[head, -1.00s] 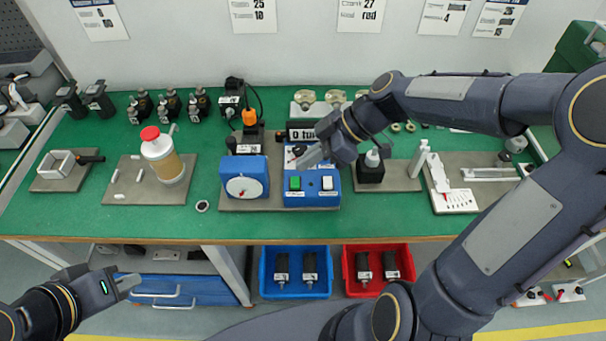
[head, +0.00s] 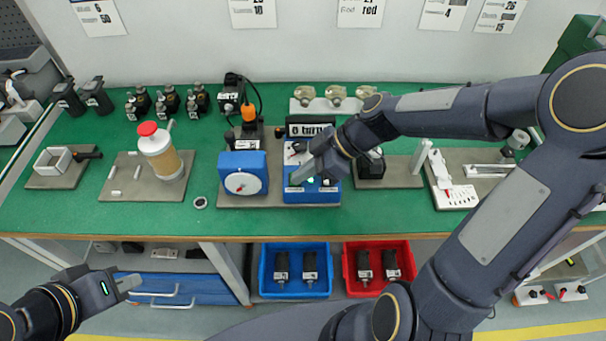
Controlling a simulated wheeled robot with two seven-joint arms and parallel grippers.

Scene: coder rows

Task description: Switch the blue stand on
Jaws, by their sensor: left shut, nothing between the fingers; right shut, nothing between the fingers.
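The blue stand has a box with a dial (head: 243,182) on its left and a blue control box (head: 312,197) on its right, both on a grey base plate. A small dark display (head: 309,127) stands behind the control box. My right gripper (head: 297,179) is shut and empty, its tips low over the button row at the front of the control box. It covers most of the green button; I cannot tell whether it touches it. The white button (head: 328,183) shows just right of the fingers. My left gripper (head: 128,283) is shut and empty, off the table's front edge.
A red-capped jar (head: 161,152) stands on a plate at the left. A black block (head: 370,168) stands right of the control box, below my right arm. Blue (head: 296,291) and red (head: 378,290) bins sit under the table. Green table is clear in front of the stand.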

